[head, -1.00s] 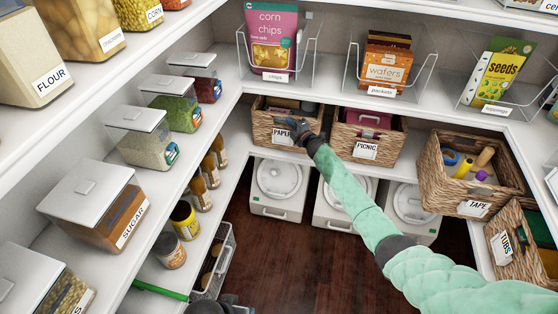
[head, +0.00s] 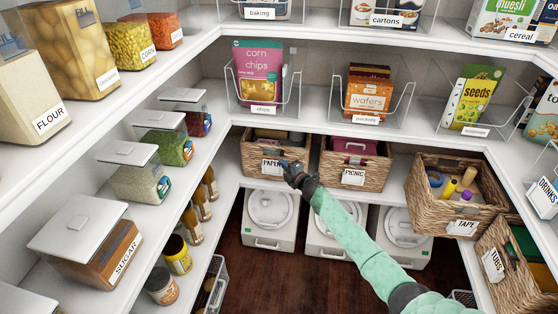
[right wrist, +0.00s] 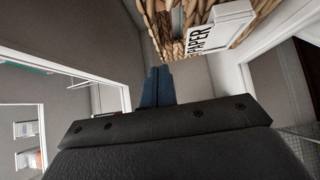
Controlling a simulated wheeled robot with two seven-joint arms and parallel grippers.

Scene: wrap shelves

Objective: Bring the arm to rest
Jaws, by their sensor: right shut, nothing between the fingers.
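My right gripper (head: 288,167) is shut and empty. In the head view it appears in front of the wicker basket labelled PAPER (head: 258,158), near the lower right of its label. My right arm, in a green sleeve, reaches in from the lower right. In the right wrist view the dark blue fingers (right wrist: 157,86) are together, with the PAPER basket (right wrist: 170,25) just beyond and above them. I cannot tell whether they touch the basket. My left gripper does not show in the head view.
A PICNIC basket (head: 375,171) stands to the right of PAPER, then a TAPE basket (head: 440,205) and a TUBS basket (head: 510,290). Lidded white bins (head: 268,220) stand below. Shelves with jars line the left. Dark floor (head: 290,285) is open in the middle.

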